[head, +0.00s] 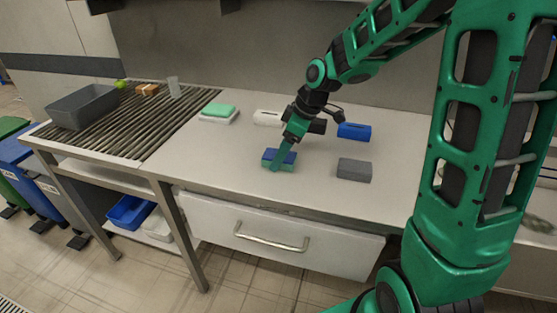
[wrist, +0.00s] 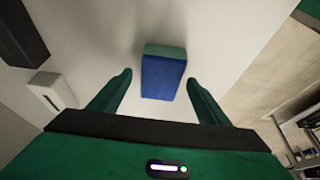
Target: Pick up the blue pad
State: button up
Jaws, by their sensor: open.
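The blue pad (head: 268,154) lies near the front of the table, with a green layer (head: 287,168) under its blue top. I cannot tell whether the green layer is a separate pad. In the wrist view the blue pad (wrist: 163,80) shows its blue face and a green far end. My gripper (head: 278,162) is over the pad and partly hides it in the head view. In the wrist view my gripper (wrist: 159,78) is open, one finger on each side of the pad, with gaps visible on both sides.
A blue box (head: 355,131), a grey block (head: 354,170), a white box (head: 267,117) and a black box (head: 318,126) stand nearby. A green pad (head: 221,109) lies on a white one at left. A grey crate (head: 85,108) stands on the roller conveyor (head: 135,125).

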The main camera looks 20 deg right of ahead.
jog(key=shift+f, duration=0.25)
dwell(0.3)
jog(key=c, duration=1.2)
jog(key=shift+r, duration=0.15)
notch_tip(320, 180, up, 5)
jog(key=shift+f, duration=0.15)
jog(key=s+a+r, duration=0.1)
jog(key=a+r, duration=0.1)
jog(key=a, duration=0.1)
jog(key=s+a+r, duration=0.2)
jog(key=a, duration=0.2)
jog(key=s+a+r, duration=0.2)
jog(key=a, duration=0.1)
jog(key=shift+s+a+r, duration=0.15)
jog(key=shift+s+r, duration=0.1)
